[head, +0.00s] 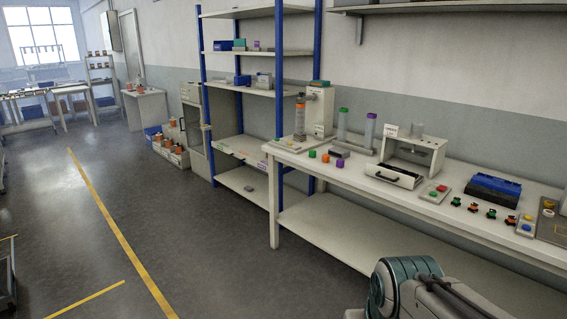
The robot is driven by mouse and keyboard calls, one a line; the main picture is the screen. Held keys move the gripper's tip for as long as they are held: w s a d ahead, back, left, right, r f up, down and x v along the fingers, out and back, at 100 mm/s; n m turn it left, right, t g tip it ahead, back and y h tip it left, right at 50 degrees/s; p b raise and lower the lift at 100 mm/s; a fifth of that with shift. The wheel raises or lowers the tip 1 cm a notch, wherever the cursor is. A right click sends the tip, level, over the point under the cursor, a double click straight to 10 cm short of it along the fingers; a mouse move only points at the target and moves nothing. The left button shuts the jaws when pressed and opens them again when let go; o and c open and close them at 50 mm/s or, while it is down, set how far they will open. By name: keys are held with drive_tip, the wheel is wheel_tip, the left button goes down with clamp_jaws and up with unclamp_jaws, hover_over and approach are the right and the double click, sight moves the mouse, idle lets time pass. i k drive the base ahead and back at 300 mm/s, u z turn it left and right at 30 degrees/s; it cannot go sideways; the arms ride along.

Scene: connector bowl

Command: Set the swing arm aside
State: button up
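I cannot pick out the swing arm with certainty in the head view. At the left end of the long white table (288,204), a clear column (300,122) with an orange band near its top stands beside a white housing (322,117) with a teal top. A small grey part (312,93) sits between the column top and the housing; I cannot tell whether it is a swing arm. A rounded grey and teal link of my own arm shows at the bottom right, in front of the table. My gripper is out of the picture.
Two tubes with green (343,130) and purple (369,134) tops stand behind coloured caps. A white fixture (413,152) with a black-handled drawer, a button box (435,193) and a blue-topped box (494,189) stand further right.

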sight(313, 97)
drive_tip(key=i, duration=1.85)
drive_tip(key=u, duration=0.35)
drive_tip(key=i, duration=2.15)
drive_tip(key=z, duration=0.35)
